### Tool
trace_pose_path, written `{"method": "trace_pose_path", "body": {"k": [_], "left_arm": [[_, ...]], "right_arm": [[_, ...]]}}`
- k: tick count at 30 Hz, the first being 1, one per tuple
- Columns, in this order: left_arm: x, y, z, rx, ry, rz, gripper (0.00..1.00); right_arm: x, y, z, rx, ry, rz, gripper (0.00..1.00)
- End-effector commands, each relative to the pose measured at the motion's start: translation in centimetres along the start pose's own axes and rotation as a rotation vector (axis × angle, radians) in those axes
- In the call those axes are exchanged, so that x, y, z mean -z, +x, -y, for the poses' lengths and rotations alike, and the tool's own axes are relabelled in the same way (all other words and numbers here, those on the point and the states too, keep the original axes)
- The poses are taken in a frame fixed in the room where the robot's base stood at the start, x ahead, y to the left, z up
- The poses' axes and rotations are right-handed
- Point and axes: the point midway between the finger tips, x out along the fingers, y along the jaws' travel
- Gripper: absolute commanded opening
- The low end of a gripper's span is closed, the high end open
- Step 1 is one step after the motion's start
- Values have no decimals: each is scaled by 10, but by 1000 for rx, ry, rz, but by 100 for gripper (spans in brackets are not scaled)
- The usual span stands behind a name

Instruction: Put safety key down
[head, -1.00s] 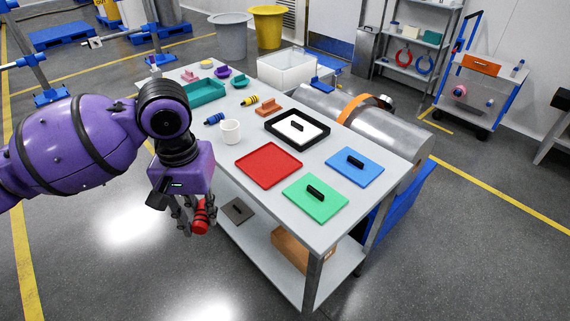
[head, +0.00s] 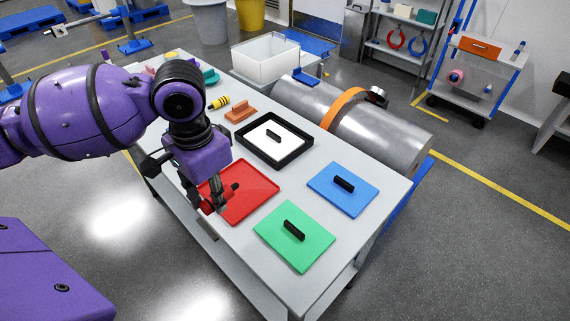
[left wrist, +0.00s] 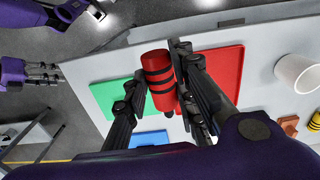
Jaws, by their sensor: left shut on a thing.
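The safety key, a red cylinder with black bands (left wrist: 158,78), is held in my left gripper (head: 212,202), which is shut on it. In the head view the red key (head: 221,199) is over the near-left edge of the red tray (head: 258,192); the gap beneath it cannot be judged.
A green plate (head: 300,252) and a blue plate (head: 350,198), each with a black handle, lie on the grey table. A black-rimmed white tray (head: 295,140) lies behind the red one. A white cup (left wrist: 297,73) shows in the left wrist view. A big metal cylinder (head: 380,135) is beyond.

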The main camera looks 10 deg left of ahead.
Motion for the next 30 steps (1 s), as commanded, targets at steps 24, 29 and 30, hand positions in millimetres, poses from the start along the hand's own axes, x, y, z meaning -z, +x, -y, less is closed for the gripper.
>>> {"method": "trace_pose_path", "body": {"k": [24,29,30], "left_arm": [[96,89,88,2,25,-2,0],[103,100,94,1,23,-2,0],[102,107,93,0,25,1,0]], "right_arm": [[-22,5,-12,-22,-8,16,40],[-27,5,-12,-23,-8,24,40],[-28,5,-12,-23,-8,26,40]]}}
